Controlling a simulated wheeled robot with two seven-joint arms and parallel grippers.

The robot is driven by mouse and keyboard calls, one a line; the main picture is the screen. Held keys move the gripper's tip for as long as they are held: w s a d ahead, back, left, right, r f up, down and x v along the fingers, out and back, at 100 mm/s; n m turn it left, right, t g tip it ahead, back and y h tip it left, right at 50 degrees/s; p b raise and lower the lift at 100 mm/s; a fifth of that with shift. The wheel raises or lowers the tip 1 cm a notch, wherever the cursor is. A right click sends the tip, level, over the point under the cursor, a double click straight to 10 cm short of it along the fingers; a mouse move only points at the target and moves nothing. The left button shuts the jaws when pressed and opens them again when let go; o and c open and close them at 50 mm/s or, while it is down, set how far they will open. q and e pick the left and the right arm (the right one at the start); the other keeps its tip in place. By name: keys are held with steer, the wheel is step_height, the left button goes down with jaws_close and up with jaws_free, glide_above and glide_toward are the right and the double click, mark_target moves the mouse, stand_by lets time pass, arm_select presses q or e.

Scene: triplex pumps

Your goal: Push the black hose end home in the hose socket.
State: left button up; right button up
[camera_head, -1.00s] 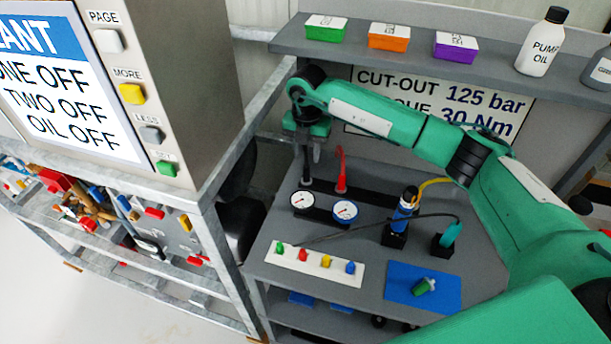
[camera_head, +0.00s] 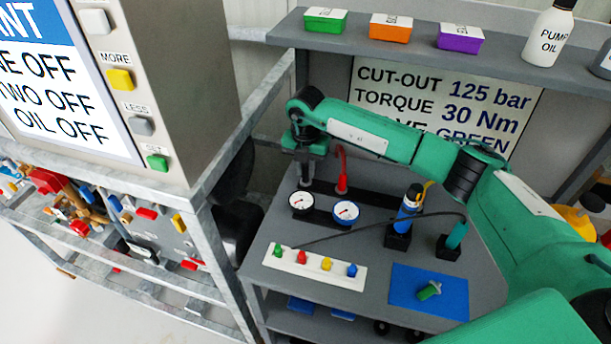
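My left gripper is not in view.
Two round gauges (camera_head: 345,212) stand in front of the rail. A shelf (camera_head: 430,62) overhangs the back.

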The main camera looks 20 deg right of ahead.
mark_target(306, 166)
jaws_close()
steer(key=shift+r+p, duration=1.75)
steer(key=shift+r, duration=1.3)
